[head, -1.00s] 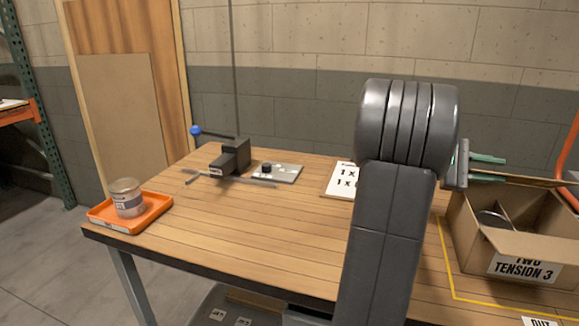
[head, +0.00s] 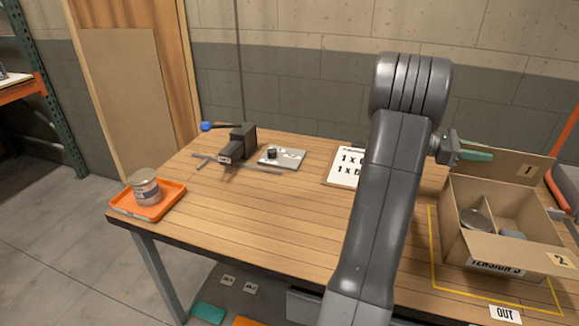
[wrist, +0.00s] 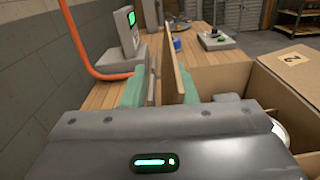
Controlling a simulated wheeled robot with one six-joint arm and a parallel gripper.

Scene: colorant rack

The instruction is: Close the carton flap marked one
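The open cardboard carton (head: 455,245) stands on the right of the bench in the head view. Its flap marked 1 (head: 527,171) stands raised along the back edge. My gripper (head: 476,152) is at the left end of that flap, with green fingertips. In the wrist view the fingers (wrist: 160,88) are apart, and a thin upright brown board (wrist: 174,72), apparently the flap seen edge-on, shows between them. A gap shows on its left; contact on the right cannot be told. The flap marked 2 (head: 560,261) is folded outward, and its marking also shows in the wrist view (wrist: 291,59).
A divider splits the carton; a round can (head: 475,218) sits in the left part. A yellow outline (head: 434,270) surrounds the carton. An instruction sheet (head: 345,167), grey plate (head: 283,159), black clamp (head: 237,146) and orange tray (head: 127,208) with a jar lie farther left. Mid-bench is clear.

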